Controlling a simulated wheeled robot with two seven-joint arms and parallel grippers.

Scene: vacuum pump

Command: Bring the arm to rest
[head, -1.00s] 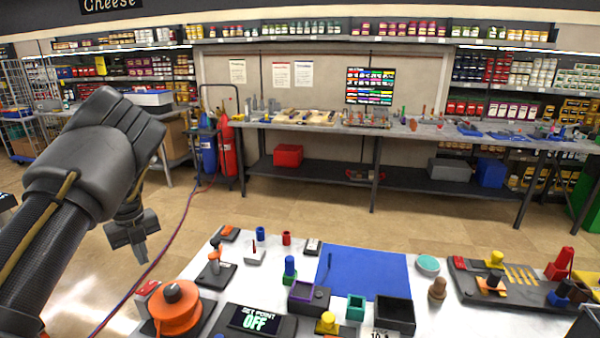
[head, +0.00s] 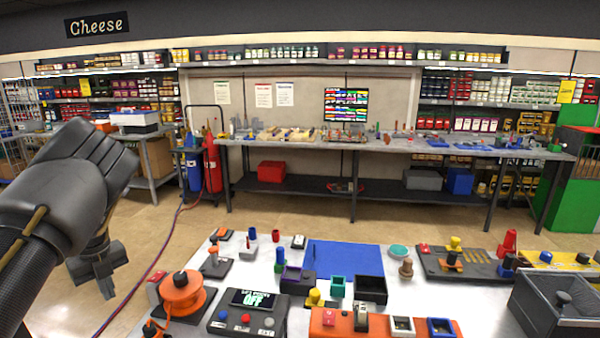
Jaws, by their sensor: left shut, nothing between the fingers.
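My left arm comes in from the left of the head view. Its gripper (head: 107,288) hangs pointing down over the floor, left of the white table (head: 225,285) and apart from it. The gripper is shut and empty. My right gripper is not in the head view. On the table stand an orange round unit (head: 182,292) and a dark control box with a display (head: 250,300) and several buttons.
A blue mat (head: 343,260), a black open box (head: 369,289) and a grey bin (head: 560,305) are on the table. An orange block (head: 385,322) lies at its front. A long workbench (head: 400,145) stands behind. Floor between is clear.

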